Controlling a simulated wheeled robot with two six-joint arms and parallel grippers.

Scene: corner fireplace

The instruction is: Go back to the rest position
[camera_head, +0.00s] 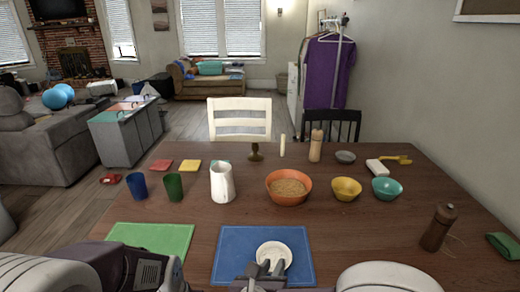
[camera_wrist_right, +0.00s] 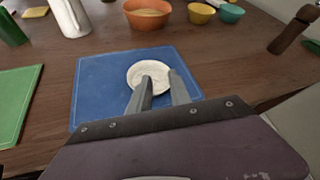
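My right gripper (camera_head: 268,267) is over the near part of the blue placemat (camera_head: 235,245), its fingers in front of a small white plate (camera_head: 273,247). In the right wrist view its two fingers (camera_wrist_right: 161,84) stand apart with nothing held between them, and the white plate (camera_wrist_right: 136,74) shows just beyond the tips. I cannot tell whether the fingers touch the plate. My left arm shows at the lower left over the near edge of the green placemat, but its fingers are not in view.
The wooden table holds a green placemat (camera_head: 150,238), blue cup (camera_head: 137,186), green cup (camera_head: 174,187), white pitcher (camera_head: 222,182), orange bowl (camera_head: 289,198), yellow bowl (camera_head: 346,190), teal bowl (camera_head: 386,191) and brown pepper mill (camera_head: 437,228). Bare tabletop lies right of the blue placemat.

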